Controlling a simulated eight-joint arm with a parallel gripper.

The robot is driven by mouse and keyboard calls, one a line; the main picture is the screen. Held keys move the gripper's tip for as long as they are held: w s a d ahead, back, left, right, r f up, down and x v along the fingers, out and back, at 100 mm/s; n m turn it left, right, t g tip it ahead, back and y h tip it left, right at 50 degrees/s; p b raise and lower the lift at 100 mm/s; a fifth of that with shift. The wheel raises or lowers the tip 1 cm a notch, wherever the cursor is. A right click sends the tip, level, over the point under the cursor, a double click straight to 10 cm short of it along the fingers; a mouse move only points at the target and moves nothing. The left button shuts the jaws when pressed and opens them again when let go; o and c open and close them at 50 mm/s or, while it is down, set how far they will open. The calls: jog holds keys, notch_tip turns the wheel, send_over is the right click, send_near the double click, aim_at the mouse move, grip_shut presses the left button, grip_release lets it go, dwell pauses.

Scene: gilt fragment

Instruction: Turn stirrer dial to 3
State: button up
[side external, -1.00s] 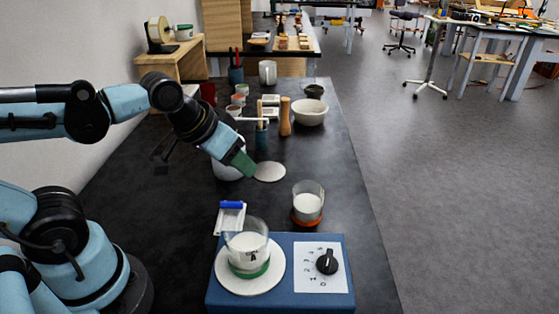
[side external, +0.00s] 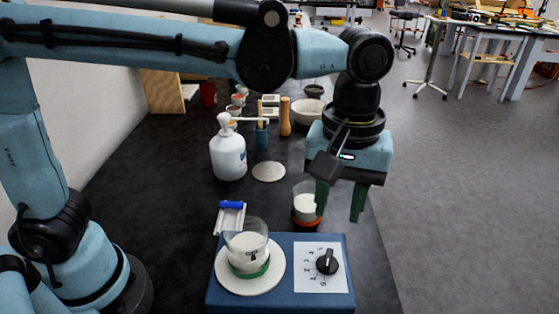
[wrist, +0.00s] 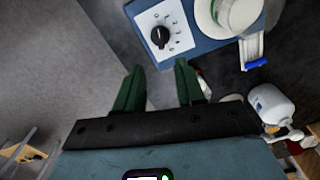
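The stirrer (side external: 225,300) is a blue box near the front of the dark table. Its black dial (side external: 326,262) sits on a white numbered panel (side external: 310,284) at the right; the dial also shows in the wrist view (wrist: 160,36). I cannot tell for sure which number it points to. A beaker of white liquid with a green band (side external: 247,258) stands on the stirrer's round white plate (side external: 262,288). My gripper (side external: 339,207) is open and empty, its green fingers pointing down above and behind the dial, apart from it. It also shows in the wrist view (wrist: 157,80).
A second beaker with an orange base (side external: 304,207) stands just behind the stirrer, close to my fingers in the side view.

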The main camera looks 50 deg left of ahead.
aim_at(329, 257)
notch_tip(329, 257, down, 11)
jog(key=shift+f, duration=0.2)
dwell(0.4)
jog(key=shift+c, duration=0.4)
grip_shut()
